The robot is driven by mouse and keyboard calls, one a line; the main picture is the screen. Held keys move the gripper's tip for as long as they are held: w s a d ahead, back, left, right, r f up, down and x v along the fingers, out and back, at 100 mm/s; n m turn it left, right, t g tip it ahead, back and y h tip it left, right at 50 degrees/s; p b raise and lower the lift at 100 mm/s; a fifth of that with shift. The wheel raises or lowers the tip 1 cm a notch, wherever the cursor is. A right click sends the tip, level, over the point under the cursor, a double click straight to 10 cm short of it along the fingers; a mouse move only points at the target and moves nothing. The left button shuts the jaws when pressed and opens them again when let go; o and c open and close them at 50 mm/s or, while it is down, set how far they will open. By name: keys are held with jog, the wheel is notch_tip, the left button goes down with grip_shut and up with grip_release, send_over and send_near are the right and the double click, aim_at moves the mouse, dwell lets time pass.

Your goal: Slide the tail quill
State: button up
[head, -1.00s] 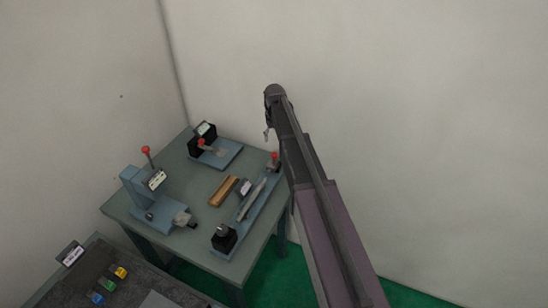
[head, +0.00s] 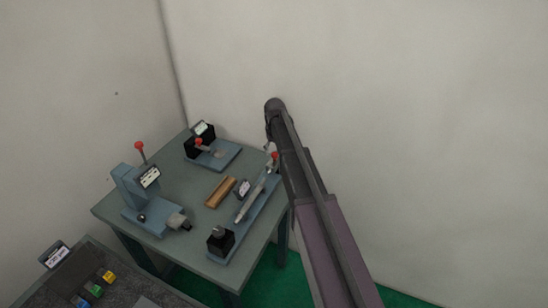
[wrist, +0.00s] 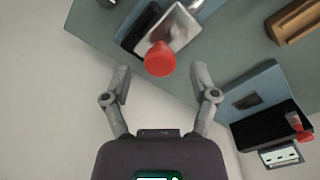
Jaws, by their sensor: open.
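The long blue fixture (head: 258,212) lies along the table's right side, with a pale rod on it. A red ball knob (head: 275,155) stands at its far end. In the wrist view the red knob (wrist: 160,58) sits in front of a grey metal block (wrist: 177,30), between my fingertips or just beyond them. I cannot make out the quill itself apart from this block and knob. My gripper (wrist: 160,76) is open, one finger to each side of the knob, with no visible contact. In the head view my arm mostly hides the gripper.
A black block (head: 220,240) stands at the fixture's near end. A wooden block (head: 221,191) lies beside it. A fixture with a red lever (head: 213,150) is at the back, another blue fixture (head: 140,205) at left. A wall is close behind the table.

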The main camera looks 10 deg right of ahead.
jog(key=shift+f+b, duration=0.35)
jog(key=shift+f, duration=0.2)
